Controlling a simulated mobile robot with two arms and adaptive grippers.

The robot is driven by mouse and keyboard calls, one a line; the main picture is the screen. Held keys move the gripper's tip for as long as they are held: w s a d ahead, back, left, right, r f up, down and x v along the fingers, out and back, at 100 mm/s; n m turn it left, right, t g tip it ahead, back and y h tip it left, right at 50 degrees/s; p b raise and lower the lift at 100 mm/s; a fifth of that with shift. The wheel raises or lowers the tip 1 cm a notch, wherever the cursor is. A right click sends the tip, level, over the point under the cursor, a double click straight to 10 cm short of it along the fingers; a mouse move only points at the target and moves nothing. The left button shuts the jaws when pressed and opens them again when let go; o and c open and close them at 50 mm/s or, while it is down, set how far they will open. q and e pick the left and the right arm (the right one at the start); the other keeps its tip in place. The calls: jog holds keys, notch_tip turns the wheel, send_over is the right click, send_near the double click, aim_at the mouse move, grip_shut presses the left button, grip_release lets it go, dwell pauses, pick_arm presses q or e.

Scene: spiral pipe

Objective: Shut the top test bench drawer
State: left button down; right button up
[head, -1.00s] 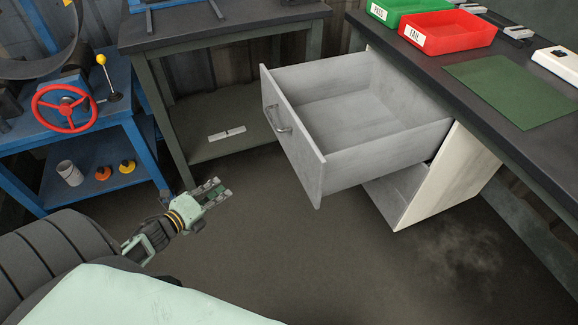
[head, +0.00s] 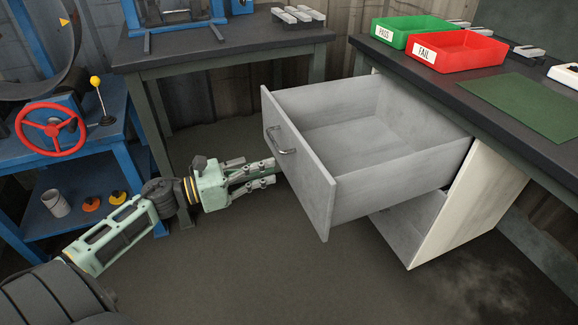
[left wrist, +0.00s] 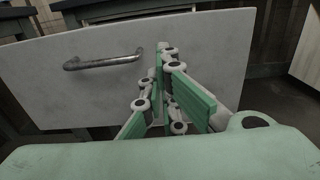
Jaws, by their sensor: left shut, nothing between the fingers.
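The top test bench drawer (head: 350,138) is pulled far out from under the dark bench top (head: 450,80) and is empty. Its grey front panel (head: 300,170) carries a metal bar handle (head: 284,140). My left gripper (head: 275,173) is shut and empty, with its fingertips at the drawer front below the handle. In the left wrist view the fingers (left wrist: 165,75) point at the panel (left wrist: 75,95), to the right of the handle (left wrist: 103,60). I cannot tell whether the tips touch it. My right gripper is not in view.
A white lower cabinet (head: 470,195) with an open compartment stands under the bench. Green (head: 412,32) and red (head: 458,52) bins and a green mat (head: 525,105) lie on top. A blue stand with a red wheel (head: 52,126) is at the left. The floor before the drawer is clear.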

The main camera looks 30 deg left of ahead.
aim_at(300, 161)
pick_arm(q)
jog(key=x, duration=0.6)
jog(key=shift+w+d, duration=0.15)
jog(key=shift+w, duration=0.05)
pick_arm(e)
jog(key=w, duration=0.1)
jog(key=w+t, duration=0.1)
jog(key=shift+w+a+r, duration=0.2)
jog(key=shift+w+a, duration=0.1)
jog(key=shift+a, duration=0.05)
pick_arm(q)
jog(key=shift+w, duration=0.1)
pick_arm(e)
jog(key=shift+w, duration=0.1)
